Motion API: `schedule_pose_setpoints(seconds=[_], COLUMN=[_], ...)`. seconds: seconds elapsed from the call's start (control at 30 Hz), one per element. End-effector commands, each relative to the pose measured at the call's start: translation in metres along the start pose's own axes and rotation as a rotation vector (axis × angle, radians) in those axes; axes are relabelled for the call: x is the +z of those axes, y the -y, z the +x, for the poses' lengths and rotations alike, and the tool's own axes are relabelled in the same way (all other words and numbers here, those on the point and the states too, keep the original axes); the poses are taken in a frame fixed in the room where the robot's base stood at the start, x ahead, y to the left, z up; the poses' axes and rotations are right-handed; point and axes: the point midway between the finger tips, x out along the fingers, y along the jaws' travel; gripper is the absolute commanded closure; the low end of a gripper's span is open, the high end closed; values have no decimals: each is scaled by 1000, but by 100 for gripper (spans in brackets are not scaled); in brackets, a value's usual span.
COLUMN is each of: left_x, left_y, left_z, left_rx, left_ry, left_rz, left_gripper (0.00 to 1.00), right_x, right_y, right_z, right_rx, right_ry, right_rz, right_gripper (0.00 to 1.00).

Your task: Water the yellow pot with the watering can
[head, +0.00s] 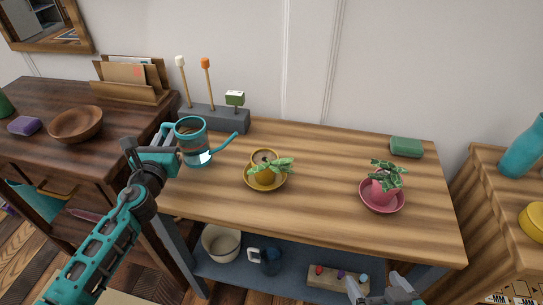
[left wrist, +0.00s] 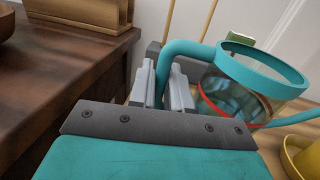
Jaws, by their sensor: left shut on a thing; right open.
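The teal-rimmed watering can (head: 193,152) with a see-through body is upright at the left of the light wooden table, its spout pointing right toward the yellow pot. My left gripper (head: 172,156) is shut on its handle. The left wrist view shows the teal handle (left wrist: 170,62) between the fingers (left wrist: 163,92). I cannot tell whether the can touches the table. The yellow pot (head: 264,178) holds a drooping green plant and stands on a yellow saucer (head: 252,184), right of the can. My right gripper (head: 374,288) is open and empty at the bottom edge, in front of the table.
A pink pot (head: 383,191) with a plant stands on a pink saucer at the right. A green sponge-like block (head: 406,147) lies behind it. A grey holder (head: 214,117) with upright sticks stands behind the can. A dark cabinet (head: 95,150) adjoins at left.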

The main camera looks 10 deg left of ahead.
Motion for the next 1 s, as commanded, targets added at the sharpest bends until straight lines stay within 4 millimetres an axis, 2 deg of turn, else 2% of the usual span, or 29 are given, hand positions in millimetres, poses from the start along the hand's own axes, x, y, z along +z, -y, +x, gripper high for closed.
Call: schedule_pose_setpoints(seconds=[0.47, 1.0], left_x=[2, 23], left_y=[0, 19], left_z=[0, -4], left_rx=[-1, -1], left_ry=[5, 53], left_rz=[18, 251], left_gripper=[100, 100], right_x=[-1, 2], right_y=[3, -1], right_z=[-2, -4], right_rx=[-1, 8], right_ry=[0, 11], right_rz=[12, 13], right_gripper=[11, 11])
